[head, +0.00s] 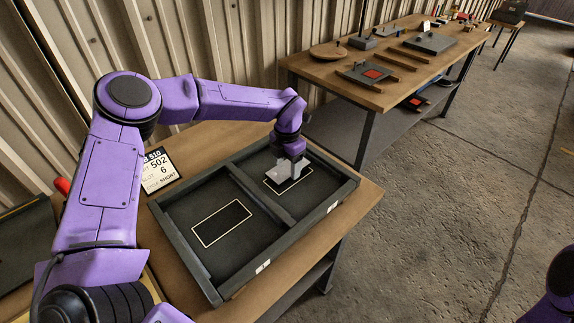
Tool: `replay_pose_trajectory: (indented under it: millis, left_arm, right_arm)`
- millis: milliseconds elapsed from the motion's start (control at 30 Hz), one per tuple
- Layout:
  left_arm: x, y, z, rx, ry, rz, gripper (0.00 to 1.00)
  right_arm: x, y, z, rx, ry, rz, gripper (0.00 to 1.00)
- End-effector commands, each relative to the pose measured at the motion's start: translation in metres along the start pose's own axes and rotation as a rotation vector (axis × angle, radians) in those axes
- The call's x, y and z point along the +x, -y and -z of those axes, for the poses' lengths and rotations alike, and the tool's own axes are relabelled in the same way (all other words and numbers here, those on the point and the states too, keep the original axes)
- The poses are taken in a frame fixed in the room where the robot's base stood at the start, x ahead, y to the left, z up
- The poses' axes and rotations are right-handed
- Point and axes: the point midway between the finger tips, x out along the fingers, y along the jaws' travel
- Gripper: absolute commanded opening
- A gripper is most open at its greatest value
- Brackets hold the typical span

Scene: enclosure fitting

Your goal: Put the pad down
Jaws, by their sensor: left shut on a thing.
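My left gripper (291,173) reaches down into the right compartment of a dark grey tray (271,255) on the wooden table. It is shut on a small pale pad (279,173), which it largely hides. The pad is over the white-outlined black rectangle (299,183) in that compartment. I cannot tell whether the pad touches the tray floor. The left compartment holds another white-outlined black rectangle (221,223), which is bare. My right gripper is not in view; only a purple part of mine shows at the lower right.
A divider (261,201) splits the tray. A second wooden table (391,93) with boards and tools stands at the back right. The concrete floor at right is clear.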

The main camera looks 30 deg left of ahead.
Motion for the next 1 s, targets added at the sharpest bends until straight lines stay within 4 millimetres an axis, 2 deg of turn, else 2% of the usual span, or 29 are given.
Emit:
replay_pose_trajectory:
  millis: [133,467,500,567,833,900,1000]
  left_arm:
    - [0.016,0.000,0.001,0.000,0.000,0.000,0.27]
    - [0.022,0.000,0.001,0.000,0.001,0.001,0.27]
    - [0.021,0.000,0.001,0.000,0.001,0.001,0.70]
    - [0.021,0.000,0.001,0.000,0.000,0.001,0.89]
    - [0.020,0.000,0.001,0.000,0.001,0.001,0.89]
    - [0.014,0.000,0.001,0.000,0.001,0.000,0.89]
    - [0.002,0.000,0.000,-0.001,0.005,0.000,0.89]
  right_arm:
    - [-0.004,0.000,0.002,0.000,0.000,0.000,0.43]
    - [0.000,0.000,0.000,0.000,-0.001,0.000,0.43]
    - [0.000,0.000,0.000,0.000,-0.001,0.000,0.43]
    - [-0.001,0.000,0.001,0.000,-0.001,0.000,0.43]
    - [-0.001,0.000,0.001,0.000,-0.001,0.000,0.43]
    - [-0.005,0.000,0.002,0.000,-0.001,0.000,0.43]
    - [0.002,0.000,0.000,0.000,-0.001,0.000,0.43]
